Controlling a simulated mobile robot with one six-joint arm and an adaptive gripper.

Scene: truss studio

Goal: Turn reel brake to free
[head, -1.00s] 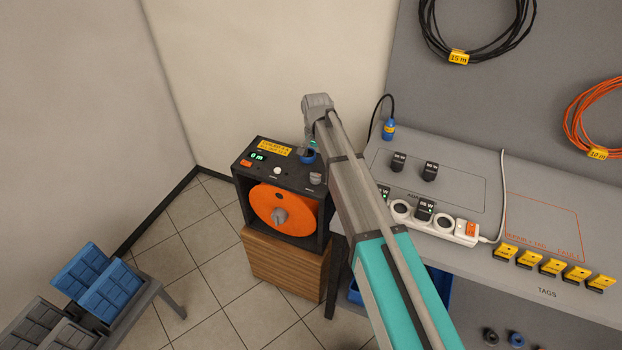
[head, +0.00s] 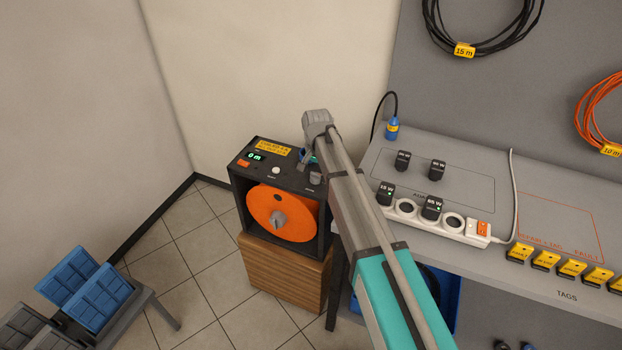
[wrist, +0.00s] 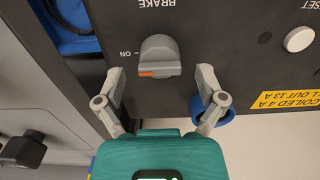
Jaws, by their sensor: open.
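The cable reel box (head: 237,205) is black, with an orange reel (head: 258,203) in its front. The grey brake knob (head: 315,178) is at the right of its top panel; in the wrist view the knob (wrist: 158,52) stands under the word BRAKE, which reads upside down. My gripper (wrist: 160,78) is open, one finger at each side of the knob's lower end, with gaps at both sides. In the head view my arm hides most of the gripper.
A blue ring (wrist: 226,115) on the panel is close by my right finger in the wrist view. A white reset button (wrist: 299,39) is farther right. The grey bench (head: 480,185) with a power strip (head: 470,233) stands right of the reel. A wooden block (head: 285,270) carries the box.

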